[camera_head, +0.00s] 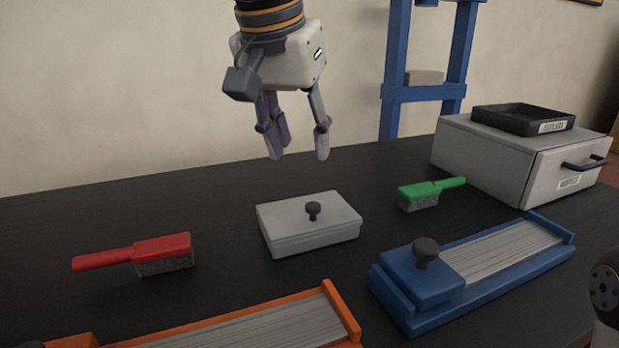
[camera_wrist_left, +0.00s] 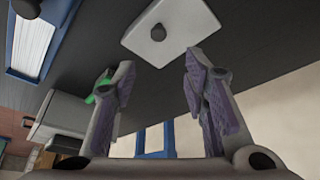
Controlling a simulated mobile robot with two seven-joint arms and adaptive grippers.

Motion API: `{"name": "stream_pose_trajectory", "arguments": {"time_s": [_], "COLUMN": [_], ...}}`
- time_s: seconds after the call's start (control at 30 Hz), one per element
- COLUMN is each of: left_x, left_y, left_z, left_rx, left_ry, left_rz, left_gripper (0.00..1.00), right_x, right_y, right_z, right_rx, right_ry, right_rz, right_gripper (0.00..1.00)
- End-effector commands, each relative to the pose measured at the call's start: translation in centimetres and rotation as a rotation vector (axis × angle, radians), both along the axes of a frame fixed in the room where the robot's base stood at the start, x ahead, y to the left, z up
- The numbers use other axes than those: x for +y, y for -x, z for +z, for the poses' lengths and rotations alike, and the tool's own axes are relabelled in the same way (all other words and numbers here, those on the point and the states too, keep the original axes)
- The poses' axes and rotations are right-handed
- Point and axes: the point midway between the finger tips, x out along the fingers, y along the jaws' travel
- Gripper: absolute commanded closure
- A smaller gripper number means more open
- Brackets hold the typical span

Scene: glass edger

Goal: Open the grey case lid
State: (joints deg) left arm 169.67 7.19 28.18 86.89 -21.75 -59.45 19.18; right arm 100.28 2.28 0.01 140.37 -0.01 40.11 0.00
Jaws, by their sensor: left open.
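The grey case (camera_head: 308,240) sits on the black table in the middle of the head view. Its lid (camera_head: 285,214) lies flat and closed on top, with a dark round knob (camera_head: 313,208) standing up from it. My left gripper (camera_head: 299,155) hangs above and behind the case, fingers pointing down, open and empty. It is clear of the knob. In the left wrist view the lid (camera_wrist_left: 180,25) and knob (camera_wrist_left: 158,32) show at the top, beyond the two spread fingers (camera_wrist_left: 150,75). My right gripper is not in view.
A red-handled brush (camera_head: 160,250) lies left of the case, a green one (camera_head: 420,193) to its right. A blue tray (camera_head: 470,270) and an orange tray (camera_head: 345,310) stand in front. A grey drawer box (camera_head: 480,150) with a black tray (camera_head: 520,117) stands back right.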

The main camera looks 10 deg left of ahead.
Motion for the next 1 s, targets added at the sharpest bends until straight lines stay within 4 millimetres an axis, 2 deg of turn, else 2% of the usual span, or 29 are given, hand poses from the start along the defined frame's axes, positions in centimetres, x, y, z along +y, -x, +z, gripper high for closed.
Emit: {"name": "stream_pose_trajectory", "arguments": {"time_s": [0.3,0.4,0.6,0.83,0.87,1.0], "left_x": [-0.5,-0.6,-0.8,-0.8,-0.8,-0.8], "left_y": [-2.8,-3.5,-4.3,-4.4,-4.4,-4.4], "left_z": [-7.2,-9.1,-10.7,-10.8,-10.8,-10.8], "left_rx": [0.005,0.004,0.0,0.0,0.0,0.0], "left_ry": [-0.002,-0.002,-0.002,-0.001,-0.001,-0.001], "left_rz": [0.002,0.002,0.002,0.003,0.003,0.003], "left_gripper": [0.59,0.59,0.59,0.59,0.64,0.96], "right_x": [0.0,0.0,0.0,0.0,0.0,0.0], "right_y": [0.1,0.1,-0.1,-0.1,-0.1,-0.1], "right_z": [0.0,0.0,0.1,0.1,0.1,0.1], "right_rx": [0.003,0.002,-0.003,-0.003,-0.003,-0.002], "right_ry": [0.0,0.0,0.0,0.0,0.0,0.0], "right_rz": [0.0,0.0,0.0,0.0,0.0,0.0], "right_gripper": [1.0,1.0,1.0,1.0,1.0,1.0]}}
